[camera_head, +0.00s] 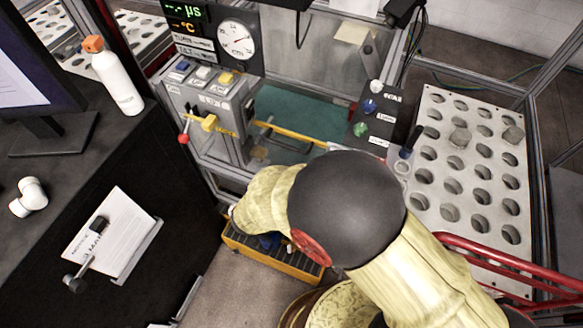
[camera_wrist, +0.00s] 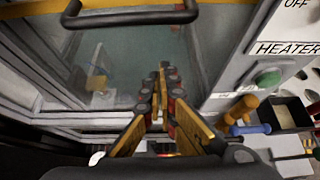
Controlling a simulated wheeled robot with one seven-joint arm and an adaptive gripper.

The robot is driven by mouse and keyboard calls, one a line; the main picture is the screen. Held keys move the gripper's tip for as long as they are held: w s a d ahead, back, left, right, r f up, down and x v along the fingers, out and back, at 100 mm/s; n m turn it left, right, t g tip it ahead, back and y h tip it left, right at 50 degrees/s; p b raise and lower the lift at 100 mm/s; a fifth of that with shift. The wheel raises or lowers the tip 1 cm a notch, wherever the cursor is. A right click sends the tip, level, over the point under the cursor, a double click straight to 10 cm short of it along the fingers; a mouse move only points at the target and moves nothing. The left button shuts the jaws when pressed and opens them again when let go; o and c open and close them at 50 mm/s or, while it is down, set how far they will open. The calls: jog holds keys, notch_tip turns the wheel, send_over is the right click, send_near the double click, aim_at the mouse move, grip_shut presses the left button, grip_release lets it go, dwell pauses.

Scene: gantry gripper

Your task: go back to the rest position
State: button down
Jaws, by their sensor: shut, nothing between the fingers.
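My gripper (camera_wrist: 162,88) shows in the wrist view with its yellow and black fingers together and nothing between them. It is in front of a glazed panel (camera_wrist: 215,25), below a black bar handle (camera_wrist: 130,18). I cannot tell whether the fingertips touch the panel. In the head view my arm's dark round joint and pale yellow links fill the lower middle, and the gripper is hidden behind them.
A heater panel with a green button (camera_wrist: 266,78) is close right of the fingers. A holed rack (camera_head: 468,215), red rail (camera_head: 500,258) and yellow-edged crate (camera_head: 275,262) surround my arm. A dark desk carries a white bottle (camera_head: 117,80). Floor shows at lower left.

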jog(key=p+v, duration=0.1)
jog(key=v, duration=0.8)
jog(key=shift+r+p, duration=0.35)
jog(key=shift+a, duration=0.2)
jog(key=s+d+r+m+g+h, duration=0.1)
jog(key=s+d+r+m+g, duration=0.3)
jog(key=s+d+m+g, duration=0.9)
jog(key=d+r+m+t+y+b, duration=0.1)
jog(key=d+r+m+t+y, duration=0.1)
jog(key=d+r+m, duration=0.4)
jog(key=w+d+r+m+t+y+b, duration=0.1)
jog(key=d+r+m+t+y, duration=0.2)
jog(key=r+m, duration=1)
jog(key=d+t, duration=0.2)
jog(key=d, duration=0.1)
jog(key=shift+d+r+t, duration=0.2)
jog(key=shift+d+t, duration=0.1)
jog(key=shift+d, duration=0.1)
